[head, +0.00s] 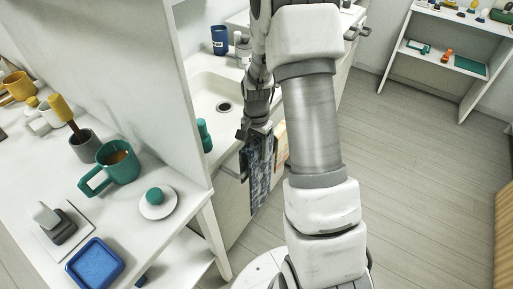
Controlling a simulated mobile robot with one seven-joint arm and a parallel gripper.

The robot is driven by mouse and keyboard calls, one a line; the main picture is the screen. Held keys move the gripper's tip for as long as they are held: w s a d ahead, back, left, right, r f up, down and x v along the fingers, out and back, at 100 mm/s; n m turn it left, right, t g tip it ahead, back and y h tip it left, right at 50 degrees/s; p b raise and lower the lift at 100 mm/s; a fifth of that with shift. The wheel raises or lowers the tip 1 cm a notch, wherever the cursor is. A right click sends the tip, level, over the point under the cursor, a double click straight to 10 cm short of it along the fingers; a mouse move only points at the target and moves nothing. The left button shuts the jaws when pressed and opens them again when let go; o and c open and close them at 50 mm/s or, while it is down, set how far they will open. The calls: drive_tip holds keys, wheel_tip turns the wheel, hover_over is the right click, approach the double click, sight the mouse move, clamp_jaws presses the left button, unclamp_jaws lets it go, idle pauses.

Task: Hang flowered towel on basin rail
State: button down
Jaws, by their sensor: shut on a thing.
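A dark blue patterned towel (261,178), the flowered one by its look, hangs down from my gripper (256,133) in the head view. My gripper is shut on its upper edge, in front of the basin counter. The white basin (203,90) with a round drain lies just left of and behind my gripper. The basin rail is not clearly visible. I cannot tell whether the towel touches it. A beige-orange cloth (281,146) hangs just right of the towel, partly hidden by my arm.
A green bottle (204,136) stands at the basin's near side, by a white partition (150,65). A dark blue cup (220,40) stands behind the basin. The left counter holds a green mug (118,163) and a blue tray (95,263). The floor on the right is clear.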

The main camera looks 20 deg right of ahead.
drive_tip(key=shift+f+b, duration=2.75)
drive_tip(key=shift+f, duration=1.2)
drive_tip(key=shift+c, duration=0.8)
unclamp_jaws()
drive_tip(key=shift+r, duration=0.1)
wheel_tip(320, 180, up, 17)
drive_tip(key=p, duration=0.4)
drive_tip(key=shift+r, duration=0.15)
wheel_tip(320, 180, up, 7)
drive_tip(key=p, duration=0.5)
drive_tip(key=shift+p, duration=0.3)
